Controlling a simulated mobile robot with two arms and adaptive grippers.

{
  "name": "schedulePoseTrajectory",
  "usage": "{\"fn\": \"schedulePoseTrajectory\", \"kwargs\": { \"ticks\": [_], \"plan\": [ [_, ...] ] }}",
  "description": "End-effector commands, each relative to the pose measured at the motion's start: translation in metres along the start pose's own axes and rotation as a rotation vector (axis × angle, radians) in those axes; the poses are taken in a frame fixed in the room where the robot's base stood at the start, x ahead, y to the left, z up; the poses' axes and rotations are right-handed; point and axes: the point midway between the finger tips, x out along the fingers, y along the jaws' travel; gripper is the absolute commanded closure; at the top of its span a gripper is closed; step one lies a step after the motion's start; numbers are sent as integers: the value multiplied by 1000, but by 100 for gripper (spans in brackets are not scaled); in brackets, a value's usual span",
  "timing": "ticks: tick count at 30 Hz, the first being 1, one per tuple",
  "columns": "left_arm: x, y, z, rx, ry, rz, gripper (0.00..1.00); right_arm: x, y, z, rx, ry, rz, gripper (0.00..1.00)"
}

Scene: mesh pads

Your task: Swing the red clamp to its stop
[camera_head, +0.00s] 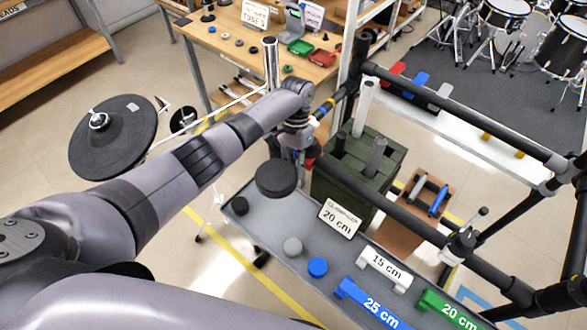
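My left arm reaches in from the left, and its gripper (297,150) is at the near left end of the black rack tube. A small red part (312,153), which looks like the red clamp, shows right beside the gripper. The gripper and arm hide most of it, so its angle and any contact cannot be told. The fingers are too small and covered to show whether they are open or shut. A black round disc (276,178) shows just below the gripper; what it is fixed to is hidden. My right gripper is not in view.
The black rack frame (385,190) runs to the right. Below it, a grey tray table (260,225) holds pucks and labelled blue, white and green blocks. A dark green crate (335,185) stands behind. A round black pad (113,137) is at left. A wooden bench (255,50) stands at the back.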

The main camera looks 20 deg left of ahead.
Motion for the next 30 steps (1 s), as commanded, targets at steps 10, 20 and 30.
{"fn": "schedulePoseTrajectory", "kwargs": {
  "ticks": [10, 20, 30],
  "plan": [
    [3, 0, 1, 2, -4, 0, 70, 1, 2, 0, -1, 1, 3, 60],
    [-31, 0, -1, 2, 1, 0, 70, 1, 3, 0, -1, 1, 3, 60],
    [-98, 0, -1, 1, -1, 1, 70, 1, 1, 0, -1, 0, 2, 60]
  ]
}}
